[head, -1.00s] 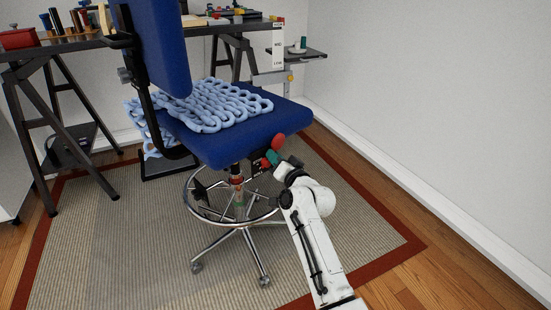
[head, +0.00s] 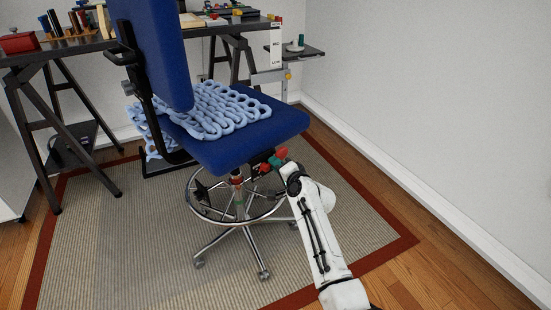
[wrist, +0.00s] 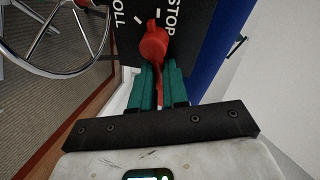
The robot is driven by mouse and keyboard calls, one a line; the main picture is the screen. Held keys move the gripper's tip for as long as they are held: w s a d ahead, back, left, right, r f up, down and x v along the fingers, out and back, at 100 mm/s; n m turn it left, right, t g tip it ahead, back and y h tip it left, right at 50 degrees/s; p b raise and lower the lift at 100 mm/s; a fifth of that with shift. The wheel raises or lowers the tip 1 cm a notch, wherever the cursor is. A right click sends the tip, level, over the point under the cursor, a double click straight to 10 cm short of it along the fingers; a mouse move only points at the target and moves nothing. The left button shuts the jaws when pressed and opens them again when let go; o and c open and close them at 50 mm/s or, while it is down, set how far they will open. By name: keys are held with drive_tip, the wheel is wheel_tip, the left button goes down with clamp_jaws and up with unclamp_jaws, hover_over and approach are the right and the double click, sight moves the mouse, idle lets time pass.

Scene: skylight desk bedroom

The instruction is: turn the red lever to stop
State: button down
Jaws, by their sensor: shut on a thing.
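The red lever (wrist: 153,45) sits on a black plate (wrist: 186,38) in the wrist view. The plate carries white words, STOP to the right of the lever's hub and one ending in OLL to the left. The lever's handle runs down between the teal fingers of my gripper (wrist: 159,88), which are shut on it. In the head view the red lever (head: 281,153) and my gripper (head: 275,160) are below the front right edge of the blue chair seat (head: 240,145). My fingers partly hide the handle there.
A chrome foot ring (head: 200,215) and star base stand under the seat. A light blue knitted throw (head: 215,110) lies on the seat. A black desk (head: 75,47) is behind. The rug (head: 345,215) is clear to the right, before the white wall.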

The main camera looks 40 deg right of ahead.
drive_tip(key=shift+d+f+m+g+y+p, duration=0.1)
drive_tip(key=shift+f+m+g+y+p, duration=0.1)
drive_tip(key=shift+m+p, duration=0.3)
drive_tip(key=shift+d+f+m+g+y+p, duration=0.1)
drive_tip(key=shift+m+y+p, duration=0.15)
drive_tip(key=shift+m, duration=0.45)
drive_tip(key=c, duration=1.1)
unclamp_jaws()
drive_tip(key=shift+a, duration=0.1)
drive_tip(key=p+v, duration=0.3)
drive_tip(key=v, duration=0.7)
drive_tip(key=shift+s, duration=0.45)
